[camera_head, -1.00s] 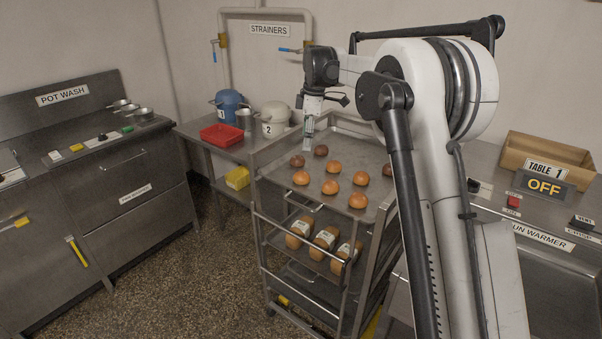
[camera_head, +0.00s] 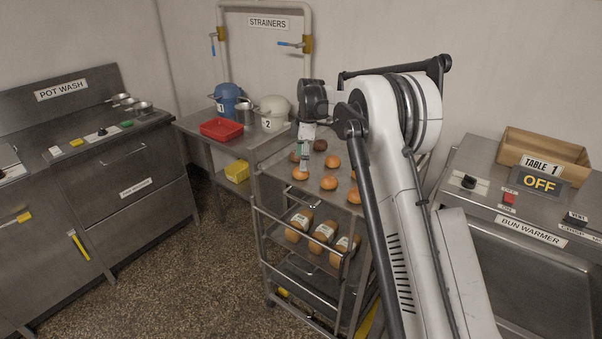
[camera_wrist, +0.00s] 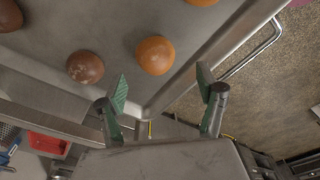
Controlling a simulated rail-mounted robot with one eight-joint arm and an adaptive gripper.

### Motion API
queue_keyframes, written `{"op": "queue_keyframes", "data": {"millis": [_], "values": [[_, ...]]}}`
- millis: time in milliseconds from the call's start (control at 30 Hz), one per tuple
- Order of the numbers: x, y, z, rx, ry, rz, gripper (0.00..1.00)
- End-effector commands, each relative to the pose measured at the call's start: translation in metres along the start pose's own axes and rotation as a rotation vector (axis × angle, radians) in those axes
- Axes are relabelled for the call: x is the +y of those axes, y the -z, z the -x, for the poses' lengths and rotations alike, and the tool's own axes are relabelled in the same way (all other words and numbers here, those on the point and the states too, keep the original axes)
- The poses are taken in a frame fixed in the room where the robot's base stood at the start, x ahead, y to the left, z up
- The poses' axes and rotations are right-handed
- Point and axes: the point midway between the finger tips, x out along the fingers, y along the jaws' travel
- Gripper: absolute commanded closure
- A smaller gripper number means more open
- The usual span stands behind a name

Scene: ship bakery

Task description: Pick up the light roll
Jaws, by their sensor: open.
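Several rolls sit on the metal tray (camera_head: 318,192) on top of the rack. Some are light orange-brown, others dark brown. A light roll (camera_head: 300,174) lies near the tray's left edge, right by my gripper (camera_head: 304,165). In the wrist view this light roll (camera_wrist: 155,55) lies beyond the fingertips, roughly centred between them, with a dark roll (camera_wrist: 84,67) to its left. My gripper (camera_wrist: 162,84) is open and empty, with green finger pads. Another dark roll (camera_head: 320,145) lies further back. My arm hides the tray's right part.
Packaged loaves (camera_head: 323,232) lie on the rack's lower shelf. A red bin (camera_head: 221,129) and pots stand on the side table behind. The bun warmer (camera_head: 530,232) is at the right, with a wooden box (camera_head: 548,150) on it. Floor (camera_head: 190,265) left of the rack is clear.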

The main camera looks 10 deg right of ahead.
Motion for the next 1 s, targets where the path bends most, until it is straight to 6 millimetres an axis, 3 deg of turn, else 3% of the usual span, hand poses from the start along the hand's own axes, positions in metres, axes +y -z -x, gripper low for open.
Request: {"op": "queue_keyframes", "data": {"millis": [167, 500, 733, 1000], "values": [[0.002, -0.002, -0.008, 0.000, 0.000, 0.000, 0.31], [0.006, -0.007, -0.050, 0.000, 0.000, 0.000, 0.31], [0.006, -0.007, -0.053, 0.000, 0.000, 0.000, 0.31], [0.006, -0.007, -0.053, 0.000, 0.000, 0.000, 0.64]]}}
